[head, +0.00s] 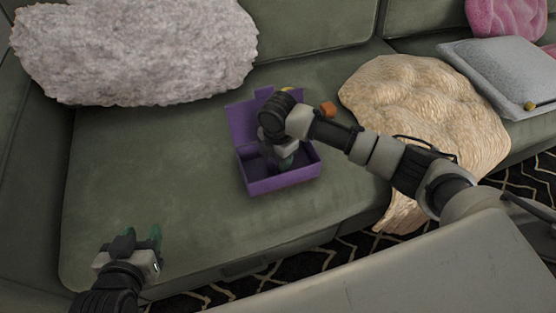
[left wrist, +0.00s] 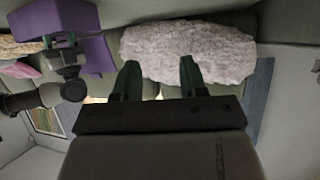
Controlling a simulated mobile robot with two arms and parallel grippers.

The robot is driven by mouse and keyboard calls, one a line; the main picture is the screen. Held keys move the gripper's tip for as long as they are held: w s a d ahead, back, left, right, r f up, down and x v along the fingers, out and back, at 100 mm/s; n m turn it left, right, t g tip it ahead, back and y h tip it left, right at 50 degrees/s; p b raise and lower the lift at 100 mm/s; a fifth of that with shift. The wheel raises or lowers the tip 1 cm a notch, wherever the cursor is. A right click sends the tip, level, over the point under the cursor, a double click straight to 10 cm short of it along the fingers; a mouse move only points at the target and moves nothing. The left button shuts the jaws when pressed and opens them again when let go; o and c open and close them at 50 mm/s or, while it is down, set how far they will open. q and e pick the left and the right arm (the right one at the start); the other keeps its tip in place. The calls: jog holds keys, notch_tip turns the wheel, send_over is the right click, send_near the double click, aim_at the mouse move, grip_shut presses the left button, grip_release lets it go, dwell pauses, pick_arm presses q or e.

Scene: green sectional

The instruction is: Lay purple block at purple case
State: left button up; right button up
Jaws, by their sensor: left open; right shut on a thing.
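The purple case (head: 285,182) stands on the green sofa seat with its lid (head: 243,120) raised at the back left. It also shows in the left wrist view (left wrist: 68,17), at the upper left. My right gripper (head: 286,163) reaches down into the case, its fingers inside the walls. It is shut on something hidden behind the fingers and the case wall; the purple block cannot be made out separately. My left gripper (head: 141,240) is open and empty over the front left of the seat, apart from the case. Its open fingers show in the left wrist view (left wrist: 158,78).
An orange block (head: 328,110) lies behind the case to the right. A yellow thing (head: 287,89) shows partly behind my right gripper. A shaggy grey cushion (head: 135,50) and a cream throw (head: 425,95) flank the case. The seat left of the case is clear.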

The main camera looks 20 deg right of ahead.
jog(key=shift+f, duration=0.5)
pick_arm(q)
jog(key=shift+w+d+r+t, duration=0.2)
jog(key=shift+w+r+t, duration=0.15)
jog(key=shift+r+t, duration=0.2)
pick_arm(e)
jog(key=shift+f, duration=0.1)
jog(key=o, duration=0.9)
pick_arm(q)
jog(key=shift+f, duration=0.1)
